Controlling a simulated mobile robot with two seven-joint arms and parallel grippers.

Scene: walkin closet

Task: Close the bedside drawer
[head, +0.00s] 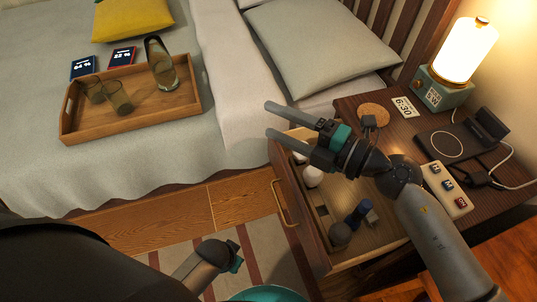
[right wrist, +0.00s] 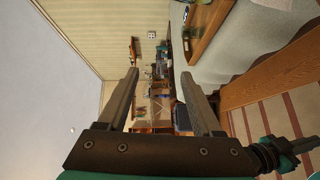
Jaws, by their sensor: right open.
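The bedside drawer (head: 318,238) is pulled out of the wooden nightstand (head: 398,136) toward the left of the head view. Its front panel bears a long brass handle (head: 283,204). My right gripper (head: 272,120) is open and empty, its fingers pointing left above the drawer's far front corner, near the bed edge. The open fingers also show in the right wrist view (right wrist: 158,100), with nothing between them. Part of my left wrist (head: 233,258) shows low in front of the drawer; its fingers cannot be made out.
The drawer holds white items (head: 312,176) and a dark blue item (head: 357,212). The nightstand top carries a lit lamp (head: 463,55), a charging pad (head: 445,145) and a switch strip (head: 447,187). A bed with a wooden tray (head: 130,124) stands left. Striped rug lies before the drawer.

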